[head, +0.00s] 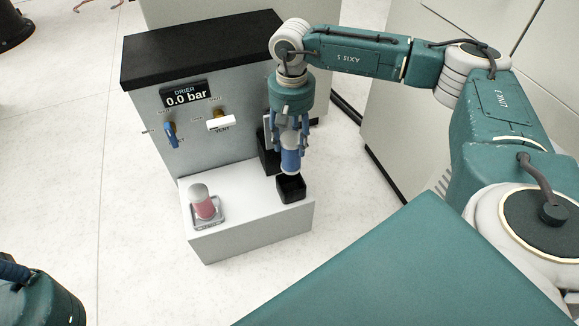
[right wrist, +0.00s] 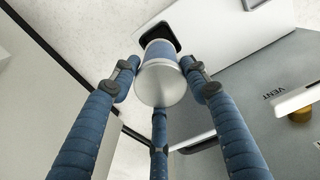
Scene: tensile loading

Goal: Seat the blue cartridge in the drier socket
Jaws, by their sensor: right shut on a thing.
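The blue cartridge (head: 290,160) has a blue body and a pale end. My right gripper (head: 289,140) is shut on it from above and holds it roughly upright. The black drier socket (head: 291,189) is just below, on the white ledge. The cartridge's lower end is at the socket's opening, and I cannot tell whether it touches. In the right wrist view the fingers surround the cartridge's pale end (right wrist: 160,84), with part of the dark socket (right wrist: 157,35) showing beyond it. Of my left arm only a piece shows at the lower left; its fingertips are not seen.
The drier panel behind has a 0.0 bar display (head: 184,95), a blue handle (head: 170,134) and a white vent handle (head: 221,122).

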